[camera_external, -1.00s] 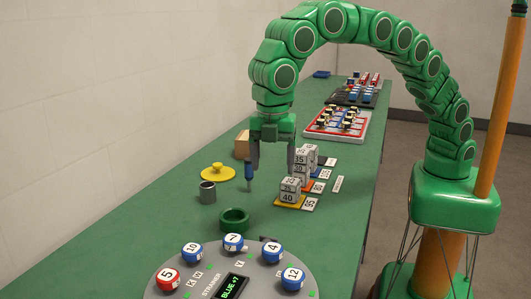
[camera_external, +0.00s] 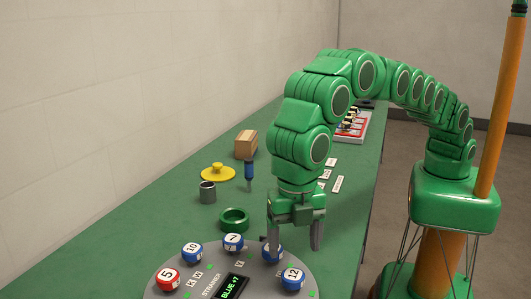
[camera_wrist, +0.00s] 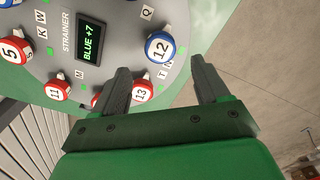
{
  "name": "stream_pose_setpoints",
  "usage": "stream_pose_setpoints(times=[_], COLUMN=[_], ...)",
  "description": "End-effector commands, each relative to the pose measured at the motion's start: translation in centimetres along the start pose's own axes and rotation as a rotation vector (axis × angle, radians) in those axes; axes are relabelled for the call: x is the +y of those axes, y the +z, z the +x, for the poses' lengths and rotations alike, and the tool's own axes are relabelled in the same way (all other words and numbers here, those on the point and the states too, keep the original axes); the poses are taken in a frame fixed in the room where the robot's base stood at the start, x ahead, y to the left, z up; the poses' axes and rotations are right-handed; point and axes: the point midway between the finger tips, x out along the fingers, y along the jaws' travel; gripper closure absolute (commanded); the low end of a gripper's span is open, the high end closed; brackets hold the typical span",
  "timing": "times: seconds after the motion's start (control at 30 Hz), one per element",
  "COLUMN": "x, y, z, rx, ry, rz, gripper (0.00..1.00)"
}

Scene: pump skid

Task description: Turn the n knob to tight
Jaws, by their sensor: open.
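A round grey panel (camera_external: 210,285) carries red and blue numbered ball knobs and a display reading "BLUE +7". In the wrist view, small letter tiles sit beside the knobs; one at the right edge seems to read N (camera_wrist: 161,75), next to a T tile. It lies between the blue 12 knob (camera_wrist: 160,47) and the red 13 knob (camera_wrist: 141,92). I cannot tell for sure which knob it labels. No "tight" mark is legible. My gripper (camera_external: 296,248) is open and empty above the panel's far right edge. One finger partly hides the blue 4 knob (camera_external: 265,256).
A green ring (camera_external: 234,219), a grey cup (camera_external: 207,192), a yellow lidded disc (camera_external: 217,173), a blue-handled tool (camera_external: 249,170) and a brown box (camera_external: 246,144) stand behind the panel on the green bench. The bench left of them is clear.

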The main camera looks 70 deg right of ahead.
Motion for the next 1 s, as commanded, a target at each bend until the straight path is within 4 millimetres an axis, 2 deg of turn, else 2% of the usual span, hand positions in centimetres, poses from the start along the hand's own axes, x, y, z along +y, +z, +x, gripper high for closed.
stream_pose_setpoints(times=[0.17, 0.5, 0.63, 0.87, 1.0], x=[-0.1, -0.1, -0.1, -0.1, -0.1], y=[-0.1, 0.0, 0.0, 0.0, 0.0], z=[1.6, 6.2, 6.9, 7.0, 7.0], rx=[-0.001, 0.0, -0.001, 0.0, 0.0], ry=[-0.002, 0.0, -0.001, 0.0, 0.0], rz=[-0.001, 0.0, -0.001, 0.0, 0.0], gripper=[0.26, 0.26, 0.26, 0.26, 0.45])
